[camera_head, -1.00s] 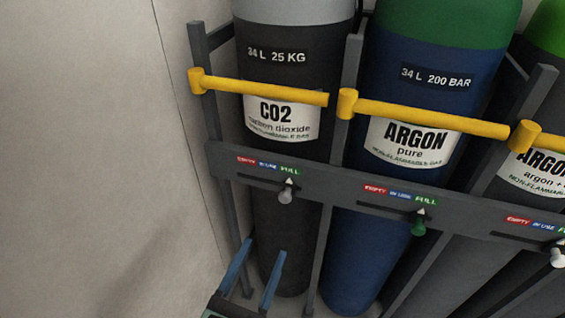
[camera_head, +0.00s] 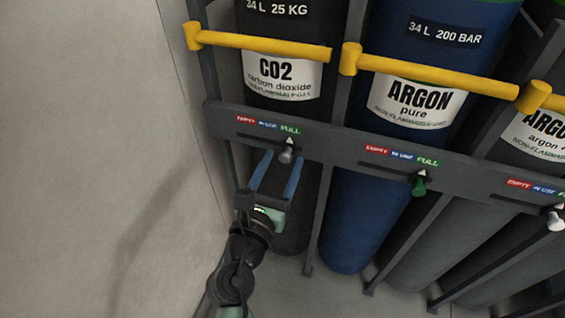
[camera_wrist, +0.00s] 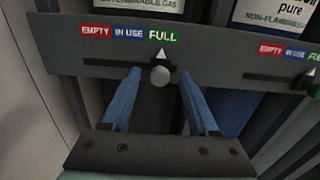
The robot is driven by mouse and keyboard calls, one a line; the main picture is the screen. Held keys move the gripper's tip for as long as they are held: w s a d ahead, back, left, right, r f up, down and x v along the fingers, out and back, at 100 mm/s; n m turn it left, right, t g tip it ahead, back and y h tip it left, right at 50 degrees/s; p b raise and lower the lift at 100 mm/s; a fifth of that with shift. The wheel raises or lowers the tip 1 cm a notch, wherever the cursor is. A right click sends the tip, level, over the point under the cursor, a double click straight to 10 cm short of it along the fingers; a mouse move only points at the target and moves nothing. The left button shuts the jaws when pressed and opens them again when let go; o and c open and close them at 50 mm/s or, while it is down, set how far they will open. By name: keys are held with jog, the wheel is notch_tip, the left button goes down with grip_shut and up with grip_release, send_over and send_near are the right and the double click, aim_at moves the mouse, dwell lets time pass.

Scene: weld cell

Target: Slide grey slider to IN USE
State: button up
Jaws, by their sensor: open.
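The grey slider (camera_head: 286,156) is a small knob with a white pointer on the rack's crossbar, in front of the CO2 cylinder. Its pointer stands under the green FULL label (camera_head: 290,130), at the right end of the slot. The blue IN USE label (camera_head: 267,125) lies to the left of it. In the wrist view the slider knob (camera_wrist: 160,75) shows between and just beyond the two blue fingers. My gripper (camera_head: 277,165) is open, just below and in front of the knob, one finger to each side. Contact with the knob cannot be told.
A green slider (camera_head: 418,187) and a white slider (camera_head: 555,220) sit on the same crossbar (camera_head: 335,160) to the right. Yellow bars (camera_head: 262,45) cross the cylinders above. A bare wall (camera_head: 100,130) stands close on the left.

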jog(key=shift+w+d, duration=0.15)
jog(key=shift+w, duration=0.3)
grip_shut()
dwell(1.2)
